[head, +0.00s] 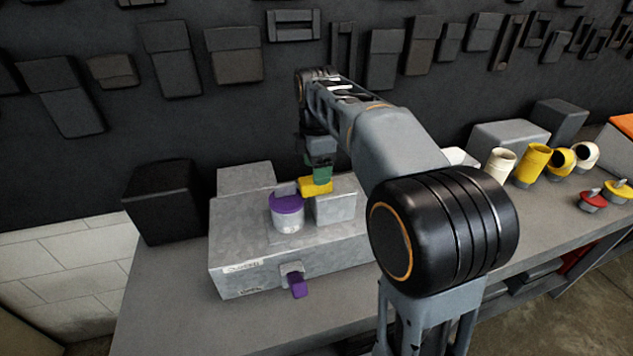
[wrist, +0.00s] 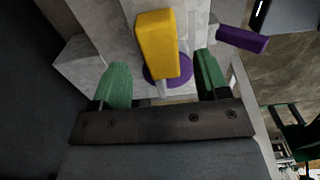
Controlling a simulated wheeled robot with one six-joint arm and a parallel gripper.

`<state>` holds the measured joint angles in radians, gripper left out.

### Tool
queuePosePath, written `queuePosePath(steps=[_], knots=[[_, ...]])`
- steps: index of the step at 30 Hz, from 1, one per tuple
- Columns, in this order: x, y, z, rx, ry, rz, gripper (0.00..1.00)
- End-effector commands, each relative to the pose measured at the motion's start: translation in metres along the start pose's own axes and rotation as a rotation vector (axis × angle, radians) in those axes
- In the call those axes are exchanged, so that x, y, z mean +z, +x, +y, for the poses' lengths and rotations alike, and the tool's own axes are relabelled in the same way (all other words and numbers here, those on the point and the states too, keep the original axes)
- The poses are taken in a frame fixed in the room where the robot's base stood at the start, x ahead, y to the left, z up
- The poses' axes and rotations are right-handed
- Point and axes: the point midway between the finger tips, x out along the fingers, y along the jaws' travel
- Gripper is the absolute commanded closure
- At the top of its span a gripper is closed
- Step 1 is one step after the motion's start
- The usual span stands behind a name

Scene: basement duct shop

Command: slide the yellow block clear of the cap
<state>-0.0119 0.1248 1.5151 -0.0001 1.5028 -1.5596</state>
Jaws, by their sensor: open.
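My gripper (head: 318,176) is directly above the yellow block in the head view. In the wrist view my gripper (wrist: 160,62) has its green fingers apart, with the block's near end between them and a gap at each side.
The cap tops a pale cylinder (head: 288,222) on the metal box (head: 240,245). A purple lever (head: 298,287) sticks out of the box's front. Yellow and white pipe elbows (head: 532,163) stand far right. The bench's front left is clear.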

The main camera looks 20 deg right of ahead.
Motion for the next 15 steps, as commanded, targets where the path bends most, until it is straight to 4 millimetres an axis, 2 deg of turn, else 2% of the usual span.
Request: queuePosePath(steps=[6,15], knots=[[0.0,0.028,0.0,-0.001,0.001,0.0,0.32],[0.0,0.04,0.0,0.001,0.001,0.0,0.32]])
